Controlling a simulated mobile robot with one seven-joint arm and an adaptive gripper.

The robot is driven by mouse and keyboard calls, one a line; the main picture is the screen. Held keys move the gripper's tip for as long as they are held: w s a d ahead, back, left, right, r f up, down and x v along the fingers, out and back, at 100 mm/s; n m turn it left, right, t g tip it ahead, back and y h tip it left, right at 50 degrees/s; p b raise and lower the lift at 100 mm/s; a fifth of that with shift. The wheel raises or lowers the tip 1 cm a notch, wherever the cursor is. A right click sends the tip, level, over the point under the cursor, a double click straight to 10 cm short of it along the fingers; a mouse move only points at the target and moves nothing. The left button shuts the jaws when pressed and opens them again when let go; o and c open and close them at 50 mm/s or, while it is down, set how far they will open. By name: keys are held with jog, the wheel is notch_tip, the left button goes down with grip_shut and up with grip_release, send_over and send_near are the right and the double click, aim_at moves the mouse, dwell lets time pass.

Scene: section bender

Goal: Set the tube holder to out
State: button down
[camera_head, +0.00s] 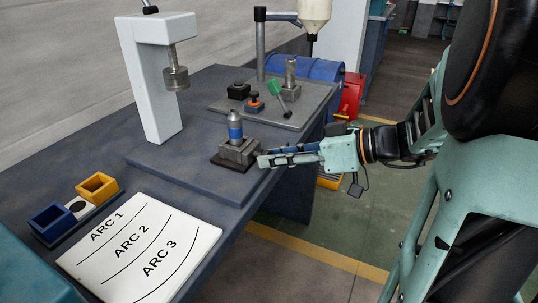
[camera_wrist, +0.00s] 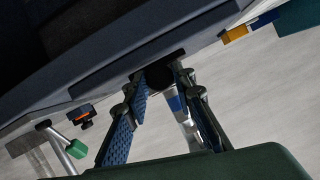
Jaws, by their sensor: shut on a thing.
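A grey block on a dark base plate (camera_head: 229,164), which looks like the tube holder (camera_head: 240,152), stands near the bench's right edge. A silver upright piece with a blue band (camera_head: 235,130) rises from it; it also shows in the wrist view (camera_wrist: 176,104), partly behind a finger. My gripper (camera_head: 262,160) reaches in from the right, level with the block and against its right side. In the wrist view my gripper's fingers (camera_wrist: 163,80) are shut on a dark rounded part (camera_wrist: 159,77) between their tips. The fingers hide where that part joins the holder.
A white press frame (camera_head: 158,85) stands to the left. In front lie an ARC chart (camera_head: 140,250) and blue (camera_head: 50,221) and yellow (camera_head: 98,187) bins.

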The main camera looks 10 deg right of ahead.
jog(key=shift+d, duration=0.2)
jog(key=c, duration=1.6)
grip_release()
jog(key=shift+s, duration=0.15)
jog(key=shift+d, duration=0.1)
jog(key=v, duration=1.2)
